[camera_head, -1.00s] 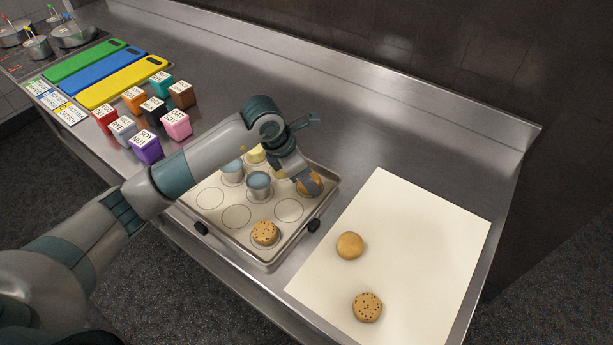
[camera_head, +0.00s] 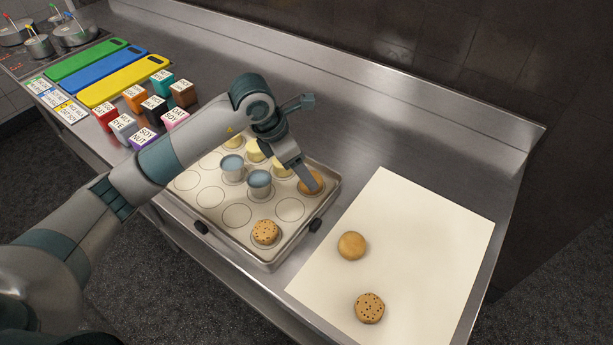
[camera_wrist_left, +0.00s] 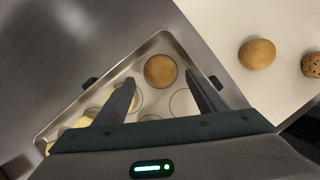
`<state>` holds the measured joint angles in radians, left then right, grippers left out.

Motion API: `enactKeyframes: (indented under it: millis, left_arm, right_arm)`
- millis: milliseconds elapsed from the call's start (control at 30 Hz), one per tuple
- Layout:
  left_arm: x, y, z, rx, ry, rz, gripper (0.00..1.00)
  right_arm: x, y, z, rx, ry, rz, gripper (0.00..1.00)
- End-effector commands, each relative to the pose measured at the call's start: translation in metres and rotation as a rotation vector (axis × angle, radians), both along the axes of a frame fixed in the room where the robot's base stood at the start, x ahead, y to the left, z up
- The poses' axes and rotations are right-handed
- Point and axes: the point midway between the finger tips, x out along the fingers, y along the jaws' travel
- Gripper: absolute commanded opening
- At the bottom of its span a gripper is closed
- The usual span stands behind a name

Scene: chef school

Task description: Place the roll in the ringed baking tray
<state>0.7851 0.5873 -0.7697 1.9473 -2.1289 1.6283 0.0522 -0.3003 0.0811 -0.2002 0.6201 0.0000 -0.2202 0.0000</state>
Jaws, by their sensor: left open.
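The ringed baking tray (camera_head: 318,228) lies on the steel counter. A plain golden roll (camera_head: 318,188) sits at its right corner; in the left wrist view this roll (camera_wrist_left: 160,70) lies over a ring. My left gripper (camera_wrist_left: 159,80) is open above that corner, its fingers apart on either side of the roll in the picture, with no visible hold on it. In the head view a finger partly hides the roll. A seeded roll (camera_head: 265,232) sits in the tray's front corner. Another plain roll (camera_head: 351,245) and a seeded roll (camera_head: 369,308) lie on the white sheet. My right gripper is out of view.
Two blue-grey cups (camera_head: 259,184) and several yellow pieces (camera_head: 255,152) stand in the tray. The white sheet (camera_head: 425,235) lies to the right. Labelled cubes (camera_head: 122,127) and coloured boards (camera_head: 122,82) are at the left. The counter behind the tray is clear.

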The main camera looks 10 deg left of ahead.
Motion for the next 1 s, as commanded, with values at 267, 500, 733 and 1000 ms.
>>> enactKeyframes:
  millis: [267, 500, 733, 1000]
  left_arm:
    - [-0.011, 0.016, 0.044, 0.002, -0.004, 0.001, 0.65]
    - [-0.017, 0.022, 0.065, 0.001, -0.001, 0.0, 0.65]
    - [-0.018, 0.023, 0.069, 0.0, 0.0, 0.0, 0.65]
    - [-0.018, 0.023, 0.068, 0.0, 0.0, 0.0, 0.65]
  right_arm:
    - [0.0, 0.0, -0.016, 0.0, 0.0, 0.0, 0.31]
    - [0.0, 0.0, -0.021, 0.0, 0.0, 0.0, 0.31]
    - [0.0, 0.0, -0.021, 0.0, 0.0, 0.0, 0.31]
    - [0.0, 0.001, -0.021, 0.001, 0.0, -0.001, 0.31]
